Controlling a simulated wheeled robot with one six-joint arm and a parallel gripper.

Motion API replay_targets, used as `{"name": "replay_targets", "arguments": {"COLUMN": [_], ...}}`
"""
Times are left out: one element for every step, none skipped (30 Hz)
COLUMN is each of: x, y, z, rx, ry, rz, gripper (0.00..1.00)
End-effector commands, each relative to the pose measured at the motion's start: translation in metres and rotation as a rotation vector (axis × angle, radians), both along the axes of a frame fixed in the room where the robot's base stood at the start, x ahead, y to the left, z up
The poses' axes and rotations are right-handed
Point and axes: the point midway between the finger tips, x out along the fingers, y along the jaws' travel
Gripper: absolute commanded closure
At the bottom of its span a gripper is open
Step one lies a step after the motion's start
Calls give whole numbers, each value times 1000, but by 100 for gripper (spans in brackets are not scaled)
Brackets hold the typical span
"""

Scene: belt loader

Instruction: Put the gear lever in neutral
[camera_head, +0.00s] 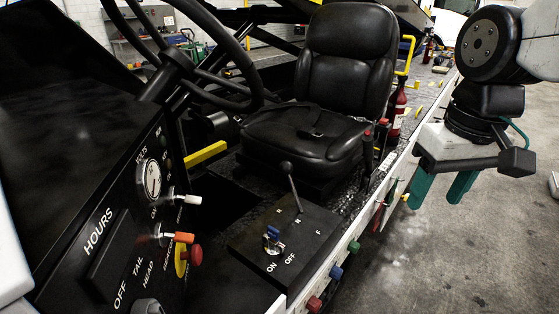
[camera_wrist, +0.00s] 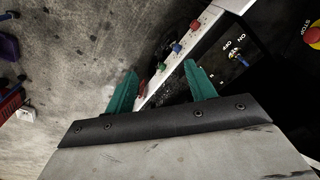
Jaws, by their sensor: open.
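The gear lever (camera_head: 291,185) is a thin black stick with a rounded knob. It rises from a black console panel (camera_head: 256,252) in front of the seat and leans up and to the left in the head view. White letters including F are printed near its base; which position it is in I cannot tell. My gripper (camera_head: 436,202) has two green fingers, spread apart and empty. It hangs outside the vehicle, right of the console and well away from the lever. In the wrist view my gripper (camera_wrist: 160,68) points toward the vehicle's edge; the lever cannot be made out there.
An ignition key (camera_head: 272,238) marked ON/OFF sits beside the lever. A steering wheel (camera_head: 250,75) and dashboard are at the left, a black seat (camera_head: 335,90) behind. Coloured buttons (camera_head: 336,271) line the white side edge. A red STOP button (camera_wrist: 313,36) shows in the wrist view. Open floor lies right.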

Motion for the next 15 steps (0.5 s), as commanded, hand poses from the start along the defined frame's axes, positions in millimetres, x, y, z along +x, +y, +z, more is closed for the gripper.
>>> {"name": "replay_targets", "arguments": {"x": [27,41,60,75,89,108,121,135,153,166,178,194,205,214,226], "y": [12,18,28,36,45,57,66,76,90,101,112,127,138,148,161], "z": [6,10,13,16,17,17,17,16,14,11,8,4,0,-5,-10], "rx": [2,4,8,10,12,16,18,19,22,24,26,29,31,33,34], "ry": [16,21,27,32,37,44,49,54,61,67,71,77,81,85,90], "rz": [43,65,99,121,146,178,202,226,258,282,306,335,356,376,402], "gripper": [45,45,45,45,45,45,45,45,45,45,45,45,45,45,45]}}
